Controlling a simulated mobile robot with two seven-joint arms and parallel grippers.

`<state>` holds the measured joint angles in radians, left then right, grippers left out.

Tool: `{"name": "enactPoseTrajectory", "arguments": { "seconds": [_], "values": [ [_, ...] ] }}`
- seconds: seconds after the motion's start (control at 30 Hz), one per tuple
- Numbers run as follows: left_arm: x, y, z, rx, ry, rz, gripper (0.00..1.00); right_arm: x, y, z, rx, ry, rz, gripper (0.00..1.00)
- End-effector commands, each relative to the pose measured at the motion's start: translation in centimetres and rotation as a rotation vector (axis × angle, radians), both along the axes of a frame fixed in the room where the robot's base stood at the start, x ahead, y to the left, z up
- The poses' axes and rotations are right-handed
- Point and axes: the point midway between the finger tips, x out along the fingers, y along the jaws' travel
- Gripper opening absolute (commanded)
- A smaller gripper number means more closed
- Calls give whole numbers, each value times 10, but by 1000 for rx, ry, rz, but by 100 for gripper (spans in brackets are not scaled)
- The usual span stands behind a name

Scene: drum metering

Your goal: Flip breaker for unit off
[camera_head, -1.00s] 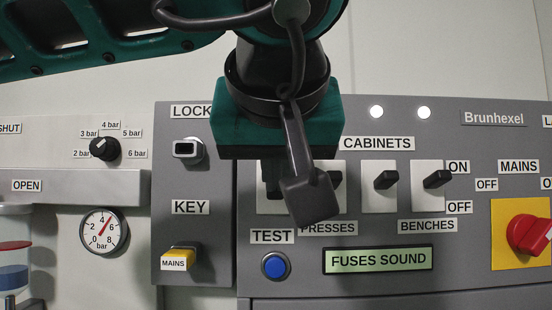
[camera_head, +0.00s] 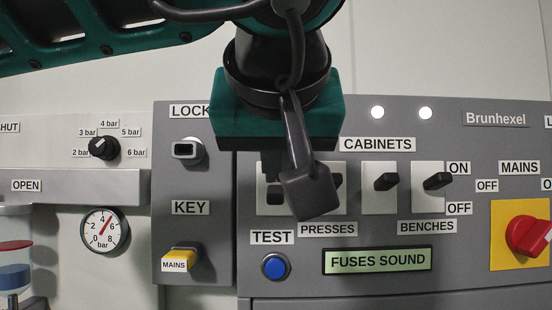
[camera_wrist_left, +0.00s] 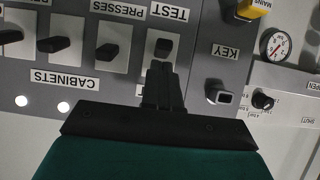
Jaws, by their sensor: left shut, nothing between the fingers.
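My left gripper (camera_head: 272,180) is shut and empty, pointing at the leftmost breaker of a row on the grey panel. In the left wrist view, which is upside down, its fingers (camera_wrist_left: 160,80) end beside that breaker's black lever (camera_wrist_left: 162,47). In the head view this lever (camera_head: 274,196) sits lower than the others; whether the fingers touch it I cannot tell. Its label above is hidden by my gripper. The presses breaker (camera_head: 338,190) is partly hidden. The cabinets breaker (camera_head: 386,181) and benches breaker (camera_head: 437,181) have their levers up, toward ON. My right gripper is out of view.
Below are a blue test button (camera_head: 275,267) and a display (camera_head: 377,260) reading FUSES SOUND. A red mains switch (camera_head: 528,235) is at right. At left are a lock (camera_head: 186,150), a yellow mains key (camera_head: 180,258), a pressure knob (camera_head: 103,148) and a gauge (camera_head: 104,230).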

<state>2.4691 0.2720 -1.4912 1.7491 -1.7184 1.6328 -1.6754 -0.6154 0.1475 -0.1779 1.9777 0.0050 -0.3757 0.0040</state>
Motion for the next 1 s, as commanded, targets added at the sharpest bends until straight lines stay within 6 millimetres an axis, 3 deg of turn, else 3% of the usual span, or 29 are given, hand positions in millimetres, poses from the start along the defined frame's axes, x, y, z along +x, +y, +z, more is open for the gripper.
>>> {"name": "enactPoseTrajectory", "arguments": {
  "seconds": [0.47, 0.6, 1.0],
  "values": [
    [0, 0, 0, 0, 1, 0, 0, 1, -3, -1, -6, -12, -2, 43],
    [0, 0, 28, -5, -1, 3, 0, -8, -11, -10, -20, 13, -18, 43],
    [0, 0, 130, -4, 0, 1, 0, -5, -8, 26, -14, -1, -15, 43]
  ]
}}
